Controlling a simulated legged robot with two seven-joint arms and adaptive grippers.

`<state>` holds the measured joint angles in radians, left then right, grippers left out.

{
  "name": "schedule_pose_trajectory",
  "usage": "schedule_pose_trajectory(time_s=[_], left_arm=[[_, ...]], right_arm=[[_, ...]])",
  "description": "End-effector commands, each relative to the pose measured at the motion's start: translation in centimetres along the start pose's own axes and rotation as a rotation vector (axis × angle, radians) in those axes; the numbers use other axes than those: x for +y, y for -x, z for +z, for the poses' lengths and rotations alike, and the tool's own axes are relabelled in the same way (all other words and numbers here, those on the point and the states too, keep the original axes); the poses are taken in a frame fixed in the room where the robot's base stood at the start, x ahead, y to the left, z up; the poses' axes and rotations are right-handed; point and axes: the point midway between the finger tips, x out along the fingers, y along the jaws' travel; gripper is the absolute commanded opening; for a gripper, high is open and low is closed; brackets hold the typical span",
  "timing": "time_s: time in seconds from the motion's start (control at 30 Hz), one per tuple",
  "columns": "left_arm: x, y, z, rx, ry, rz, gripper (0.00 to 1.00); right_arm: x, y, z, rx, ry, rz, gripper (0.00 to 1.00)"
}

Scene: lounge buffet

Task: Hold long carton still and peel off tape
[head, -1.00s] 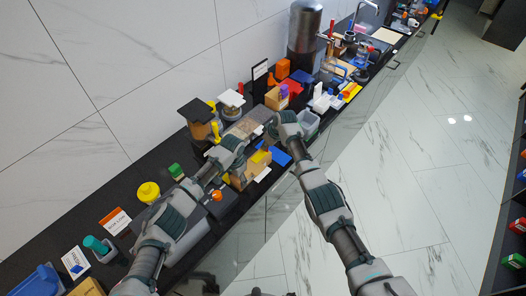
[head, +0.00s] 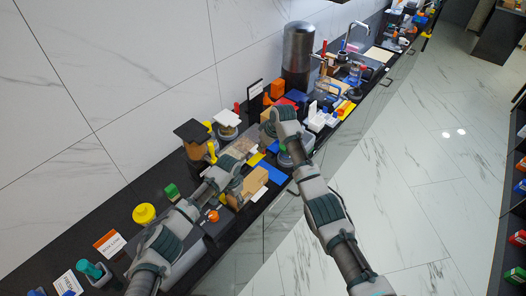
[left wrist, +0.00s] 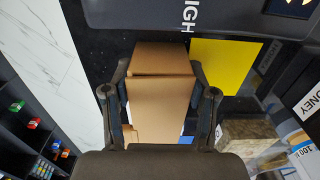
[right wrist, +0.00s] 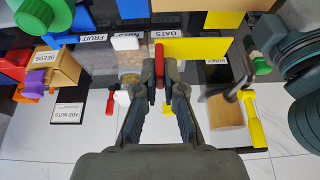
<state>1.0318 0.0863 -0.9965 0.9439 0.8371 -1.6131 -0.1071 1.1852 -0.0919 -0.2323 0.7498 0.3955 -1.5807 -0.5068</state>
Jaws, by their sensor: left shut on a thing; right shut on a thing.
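The long brown carton (left wrist: 158,100) stands between the fingers of my left gripper (left wrist: 160,112) in the left wrist view; they press on its two sides. In the head view the carton (head: 255,182) sits near the counter's front edge, beside my left gripper (head: 238,172). My right gripper (head: 275,132) is farther along the counter. In the right wrist view its fingertips (right wrist: 160,75) are shut on a narrow red piece (right wrist: 159,60); I cannot tell whether this is the tape. No tape shows clearly on the carton.
A yellow sheet (left wrist: 226,66) lies beside the carton. A blue sheet (head: 274,171) lies near the front edge. Jars, a yellow lidded item (head: 144,213) and label cards crowd the counter. A tall metal cylinder (head: 298,50) stands behind. The floor is clear.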

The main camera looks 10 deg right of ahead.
Motion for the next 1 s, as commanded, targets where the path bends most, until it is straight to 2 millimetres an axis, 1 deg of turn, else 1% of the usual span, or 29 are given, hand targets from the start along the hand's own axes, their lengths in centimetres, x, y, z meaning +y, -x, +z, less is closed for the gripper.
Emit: schedule_pose_trajectory(time_s=[0.03,1.0], left_arm=[[0.0,-0.6,0.4,-0.011,0.002,0.003,0.0],[0.1,-0.6,0.3,-0.011,0.002,0.003,0.0]], right_arm=[[0.0,0.1,-0.1,0.001,0.0,0.0,0.0],[0.0,3.0,-1.3,0.001,0.001,0.0,0.0]])
